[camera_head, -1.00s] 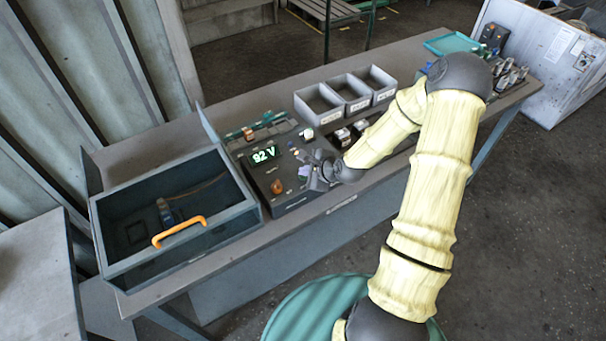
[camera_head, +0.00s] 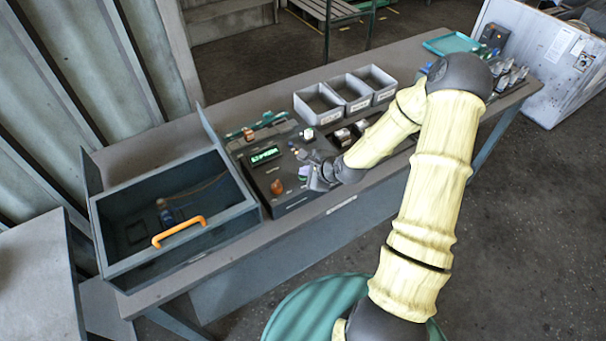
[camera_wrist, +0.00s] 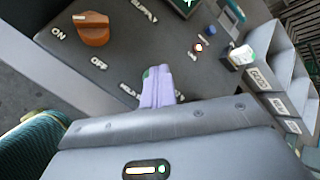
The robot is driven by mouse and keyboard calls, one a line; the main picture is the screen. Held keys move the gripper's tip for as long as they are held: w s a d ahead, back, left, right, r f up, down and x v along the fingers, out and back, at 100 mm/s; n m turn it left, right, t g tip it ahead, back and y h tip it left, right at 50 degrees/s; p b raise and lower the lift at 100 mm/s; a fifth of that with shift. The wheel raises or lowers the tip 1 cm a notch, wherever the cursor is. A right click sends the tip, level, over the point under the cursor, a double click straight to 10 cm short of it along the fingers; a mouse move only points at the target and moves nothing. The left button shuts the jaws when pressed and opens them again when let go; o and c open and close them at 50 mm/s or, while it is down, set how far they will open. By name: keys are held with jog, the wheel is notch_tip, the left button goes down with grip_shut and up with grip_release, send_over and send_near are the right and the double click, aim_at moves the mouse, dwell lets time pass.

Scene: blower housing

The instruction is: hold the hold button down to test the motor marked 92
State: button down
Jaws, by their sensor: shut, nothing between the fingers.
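My gripper (camera_wrist: 158,92) is shut and empty, with its lilac fingers pointing down at the dark control panel (camera_wrist: 120,60), beside lettering that seems to begin with HOLD. A bit of green shows at the fingertips; the hold button itself is mostly hidden, and I cannot tell whether it is pressed. In the head view my gripper (camera_head: 306,174) is at the panel's right front. The panel's display (camera_head: 265,155) is lit green with small text I cannot read. A blue-grey motor-like part (camera_head: 166,212) lies in the open grey box; I see no number on it.
An orange supply knob (camera_wrist: 94,28) stands near the fingers, between ON and OFF lettering. The box has an orange handle (camera_head: 180,231). Grey bins (camera_head: 318,104) stand behind my arm. The bench's front edge is close.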

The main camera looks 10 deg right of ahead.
aim_at(306, 178)
dwell(0.8)
jog(key=shift+r+p, duration=0.85)
jog(key=shift+p, duration=0.05)
notch_tip(306, 178, up, 5)
jog(key=p, duration=0.4)
jog(key=shift+p, duration=0.3)
